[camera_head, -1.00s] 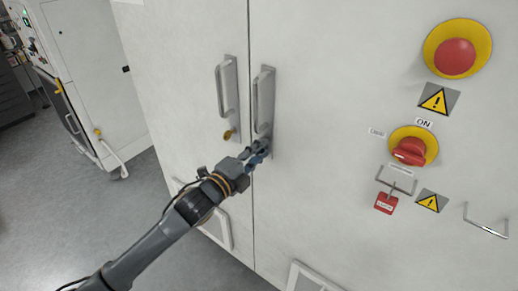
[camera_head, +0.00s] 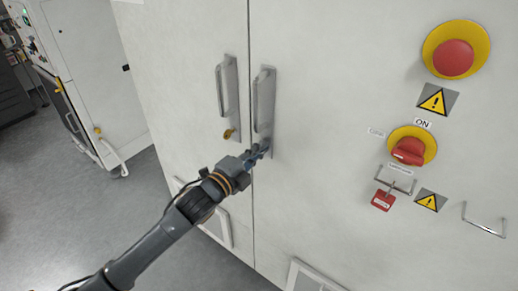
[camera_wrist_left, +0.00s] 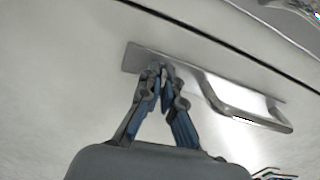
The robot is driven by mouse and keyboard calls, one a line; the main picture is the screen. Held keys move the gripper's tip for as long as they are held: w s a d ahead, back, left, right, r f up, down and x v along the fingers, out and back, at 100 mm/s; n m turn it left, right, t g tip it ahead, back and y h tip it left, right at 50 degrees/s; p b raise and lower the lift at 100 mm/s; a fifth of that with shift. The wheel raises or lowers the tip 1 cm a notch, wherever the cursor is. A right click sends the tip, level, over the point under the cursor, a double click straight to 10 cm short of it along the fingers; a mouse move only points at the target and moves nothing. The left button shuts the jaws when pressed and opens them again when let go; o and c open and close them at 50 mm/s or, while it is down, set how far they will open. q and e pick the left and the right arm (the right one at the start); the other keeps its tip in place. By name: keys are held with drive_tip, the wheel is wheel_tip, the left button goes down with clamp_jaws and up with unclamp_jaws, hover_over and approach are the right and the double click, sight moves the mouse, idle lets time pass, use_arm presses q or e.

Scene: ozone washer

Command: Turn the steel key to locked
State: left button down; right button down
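The right cabinet door has a grey metal handle (camera_head: 264,100) on a long plate. My left gripper (camera_head: 264,148) is at the lower end of that plate. In the left wrist view its two blue-grey fingers (camera_wrist_left: 163,76) come together at the plate end, closed around something small. The steel key appears to be between the fingertips; they hide nearly all of it, and its angle cannot be read. A brass-coloured key (camera_head: 229,133) sits at the lower end of the left door's handle plate (camera_head: 228,95). My right gripper is not in view.
On the right of the cabinet are a red emergency button (camera_head: 453,58), a red rotary switch (camera_head: 408,151), a red padlock (camera_head: 383,200) and a wire handle (camera_head: 485,220). Open grey floor (camera_head: 90,205) lies at the left.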

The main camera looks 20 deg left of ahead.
use_arm(q)
drive_tip(key=n+p, duration=0.3)
drive_tip(key=n, duration=0.2)
drive_tip(key=shift+r, duration=0.1)
drive_tip(key=n+p, duration=0.2)
drive_tip(key=n, duration=0.3)
drive_tip(key=shift+n+p, duration=0.3)
drive_tip(key=shift+p, duration=0.05)
drive_tip(key=n+p, duration=0.1)
drive_tip(key=n, duration=0.2)
drive_tip(key=shift+n+p, duration=0.75)
drive_tip(key=shift+n, duration=0.95)
drive_tip(key=shift+f, duration=0.2)
drive_tip(key=c, duration=1.5)
unclamp_jaws()
drive_tip(key=shift+c, duration=0.2)
drive_tip(key=shift+s, duration=0.15)
drive_tip(key=v, duration=1.1)
drive_tip(key=shift+s+a, duration=0.2)
drive_tip(key=shift+s, duration=0.15)
